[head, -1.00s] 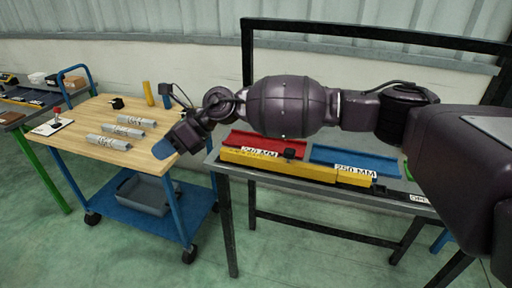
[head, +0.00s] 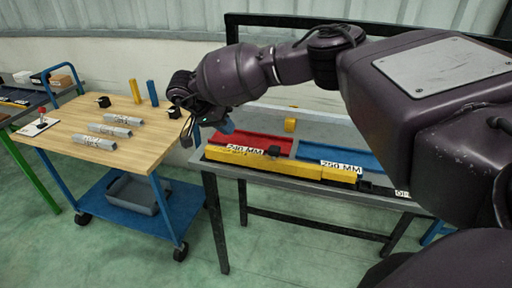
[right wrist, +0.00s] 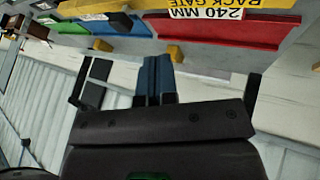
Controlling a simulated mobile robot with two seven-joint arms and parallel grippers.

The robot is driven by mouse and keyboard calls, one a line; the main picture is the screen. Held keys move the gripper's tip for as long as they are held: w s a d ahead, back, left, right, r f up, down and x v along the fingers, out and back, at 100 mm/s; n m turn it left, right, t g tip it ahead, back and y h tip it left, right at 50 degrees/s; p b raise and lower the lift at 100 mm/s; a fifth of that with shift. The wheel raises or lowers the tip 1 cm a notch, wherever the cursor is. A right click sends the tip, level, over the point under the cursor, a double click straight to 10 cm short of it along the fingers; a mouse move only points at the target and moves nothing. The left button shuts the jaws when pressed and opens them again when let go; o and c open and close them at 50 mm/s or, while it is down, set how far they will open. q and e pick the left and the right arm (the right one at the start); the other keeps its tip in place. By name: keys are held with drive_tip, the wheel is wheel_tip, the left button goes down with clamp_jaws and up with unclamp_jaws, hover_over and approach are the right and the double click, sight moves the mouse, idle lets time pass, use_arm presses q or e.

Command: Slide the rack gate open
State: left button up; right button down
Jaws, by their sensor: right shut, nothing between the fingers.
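The rack gate is a long yellow bar (head: 245,158) along the front of the rack, with a black knob (head: 273,151) on it. It spans the front of the red 240 MM tray (head: 262,140) and part of the blue 250 MM tray (head: 345,152). In the right wrist view the gate (right wrist: 240,3) shows at the top edge, lettering upside down. My right gripper (head: 226,126) has blue fingertips, shut and empty, above the rack's left end, behind and left of the knob. Its fingers also show in the right wrist view (right wrist: 155,80). My left gripper is not in view.
A yellow block (head: 290,125) stands behind the red tray. Left is a wooden-topped cart (head: 75,145) with several grey labelled bars (head: 109,131) and two upright posts, yellow (head: 135,91) and blue (head: 152,93). My right arm covers the rack's right side.

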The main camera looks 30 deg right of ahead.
drive_tip(key=shift+s+n, duration=0.1)
drive_tip(key=shift+n, duration=0.2)
approach(261, 158)
drive_tip(key=w+d+f, duration=0.2)
drive_tip(key=f, duration=0.1)
drive_tip(key=shift+d+f, duration=0.15)
drive_tip(key=shift+d, duration=0.15)
drive_tip(key=shift+s+d+f+p, duration=0.15)
drive_tip(key=shift+s+d+p, duration=0.6)
drive_tip(key=shift+s+d, duration=0.6)
drive_tip(key=shift+s, duration=0.05)
drive_tip(key=shift+s+d+f, duration=0.1)
drive_tip(key=shift+d+f, duration=0.05)
drive_tip(key=shift+s, duration=0.1)
